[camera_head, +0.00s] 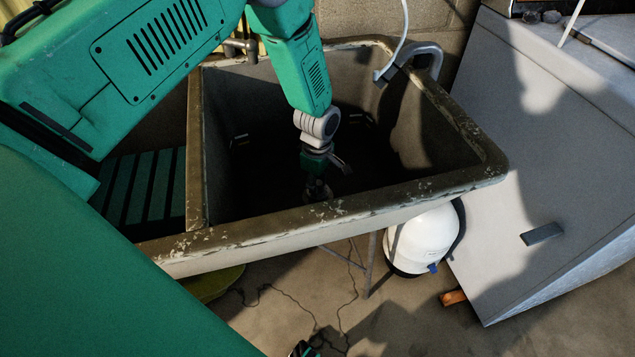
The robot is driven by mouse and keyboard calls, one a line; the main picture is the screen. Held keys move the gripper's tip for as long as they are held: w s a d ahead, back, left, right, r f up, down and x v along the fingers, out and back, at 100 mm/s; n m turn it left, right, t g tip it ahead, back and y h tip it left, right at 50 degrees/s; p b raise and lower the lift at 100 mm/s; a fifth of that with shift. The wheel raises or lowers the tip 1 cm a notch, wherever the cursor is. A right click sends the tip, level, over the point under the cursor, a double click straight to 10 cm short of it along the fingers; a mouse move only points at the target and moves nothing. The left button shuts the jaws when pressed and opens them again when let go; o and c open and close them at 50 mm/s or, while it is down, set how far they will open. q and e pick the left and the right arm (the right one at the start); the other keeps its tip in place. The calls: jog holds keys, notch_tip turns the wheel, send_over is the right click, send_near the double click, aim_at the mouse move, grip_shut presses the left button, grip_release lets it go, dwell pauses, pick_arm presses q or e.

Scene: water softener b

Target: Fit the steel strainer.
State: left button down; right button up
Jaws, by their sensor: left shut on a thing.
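My left arm reaches down into the deep sink basin (350,212). My left gripper (317,176) is low inside the basin, over its dark floor. It is shut on a small greyish metal piece (318,192), which looks like the steel strainer. The piece is small and in shadow, so its exact shape and whether it touches the basin floor cannot be told. The drain opening cannot be made out in the dark. A small green and black part (305,349) at the bottom edge looks like my right gripper, mostly cut off.
The worn basin rim surrounds my left arm. A ribbed drainboard (145,188) lies left of the basin. A grey curved fitting (425,58) with a white hose stands at the back right rim. A white rounded vessel (422,238) and a large pale cabinet (545,165) are at the right.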

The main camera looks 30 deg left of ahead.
pick_arm(q)
jog(key=shift+f, duration=0.2)
jog(key=shift+f+b, duration=0.7)
jog(key=shift+f, duration=0.25)
jog(key=c, duration=1.3)
grip_release()
notch_tip(320, 180, up, 12)
jog(key=shift+f, duration=0.1)
